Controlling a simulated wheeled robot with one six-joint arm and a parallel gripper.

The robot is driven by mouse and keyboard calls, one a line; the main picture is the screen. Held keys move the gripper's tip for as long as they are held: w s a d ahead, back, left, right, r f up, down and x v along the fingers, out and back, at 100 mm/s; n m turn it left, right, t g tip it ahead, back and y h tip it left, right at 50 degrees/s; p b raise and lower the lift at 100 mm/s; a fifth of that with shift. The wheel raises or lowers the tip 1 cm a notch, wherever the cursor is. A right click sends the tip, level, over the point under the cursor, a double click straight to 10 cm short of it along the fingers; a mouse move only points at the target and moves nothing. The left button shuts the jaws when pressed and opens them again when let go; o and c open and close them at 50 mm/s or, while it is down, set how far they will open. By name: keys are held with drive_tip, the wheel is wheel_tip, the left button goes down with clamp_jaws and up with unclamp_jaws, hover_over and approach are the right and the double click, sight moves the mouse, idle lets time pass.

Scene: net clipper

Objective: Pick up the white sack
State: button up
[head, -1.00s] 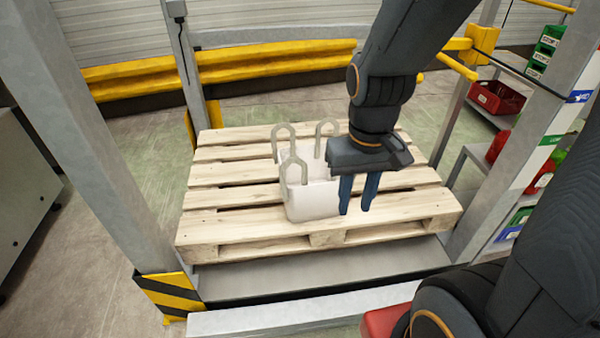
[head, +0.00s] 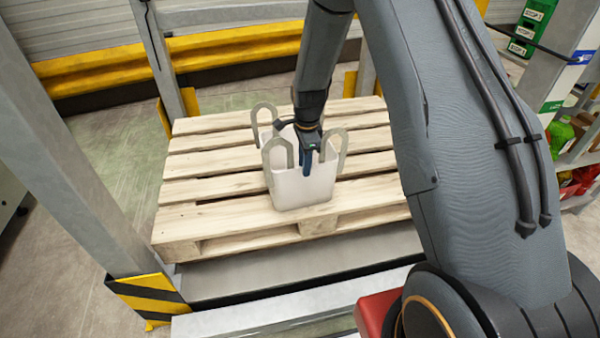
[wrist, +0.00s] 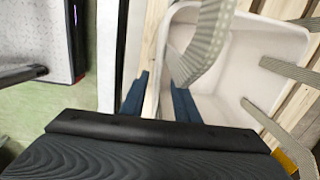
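The white sack (head: 300,190) stands upright and open-topped on the pallet, with several grey-beige loop straps rising from its rim. My gripper (head: 306,165) points down over the sack, its blue fingertips between the two front straps in the head view. In the wrist view, the fingers of my gripper (wrist: 159,98) are apart. A strap (wrist: 208,45) curves down close to the right finger, and the sack's hollow inside (wrist: 255,55) shows to the right. Whether the strap lies between the fingers I cannot tell.
The wooden pallet (head: 225,192) has bare slats around the sack. Grey posts (head: 75,165) and a yellow barrier (head: 225,45) frame the area.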

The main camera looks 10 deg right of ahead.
wheel_tip(320, 180, down, 10)
drive_tip(key=shift+d, duration=0.2)
idle(0.3)
drive_tip(key=shift+w+r, duration=0.1)
clamp_jaws()
